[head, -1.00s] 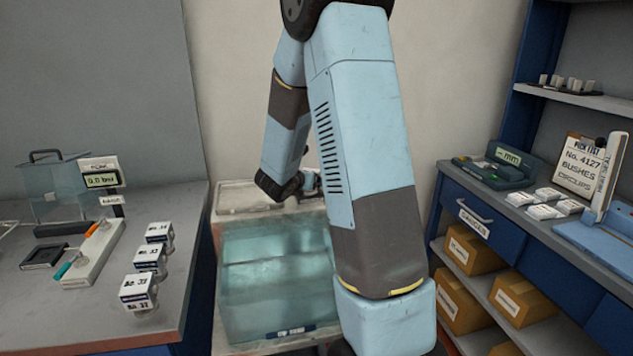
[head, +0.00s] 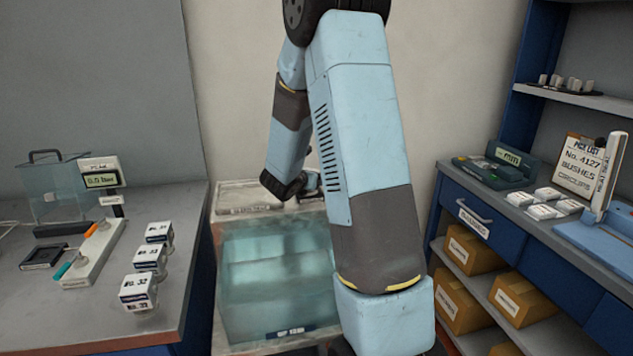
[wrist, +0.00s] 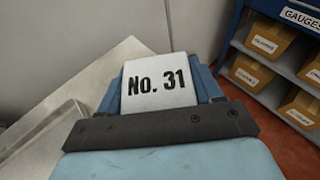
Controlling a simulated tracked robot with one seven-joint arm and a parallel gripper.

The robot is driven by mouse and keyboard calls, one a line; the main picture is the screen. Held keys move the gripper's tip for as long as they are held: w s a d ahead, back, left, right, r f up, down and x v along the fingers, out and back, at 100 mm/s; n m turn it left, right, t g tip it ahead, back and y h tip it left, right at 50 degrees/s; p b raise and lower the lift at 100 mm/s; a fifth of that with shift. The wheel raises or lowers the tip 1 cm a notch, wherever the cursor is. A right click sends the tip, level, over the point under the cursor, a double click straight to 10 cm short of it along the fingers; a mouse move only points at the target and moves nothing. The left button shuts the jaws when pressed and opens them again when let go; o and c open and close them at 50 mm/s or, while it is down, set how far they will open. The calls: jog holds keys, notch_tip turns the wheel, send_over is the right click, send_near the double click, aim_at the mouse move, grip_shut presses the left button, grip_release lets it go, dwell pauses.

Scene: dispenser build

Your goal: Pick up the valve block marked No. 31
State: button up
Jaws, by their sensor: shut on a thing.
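My gripper (wrist: 160,92) fills the lower middle of the wrist view. Its blue jaws are shut on a white valve block (wrist: 158,82) with "No. 31" in black on its face, one jaw on each side. The block's lower part is hidden by the dark edge of the gripper. In the head view my arm reaches over the water tank, and its links hide most of the gripper; the block cannot be made out there.
A water tank (head: 250,300) stands between two benches. The left bench (head: 190,290) holds three white-topped blocks (head: 138,287), a scale display (head: 101,180) and a tool holder. The right bench has a pick list (head: 580,160), a gauge and white pieces (head: 548,194); boxes (head: 462,306) sit below.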

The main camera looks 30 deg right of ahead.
jog(key=c, duration=0.6)
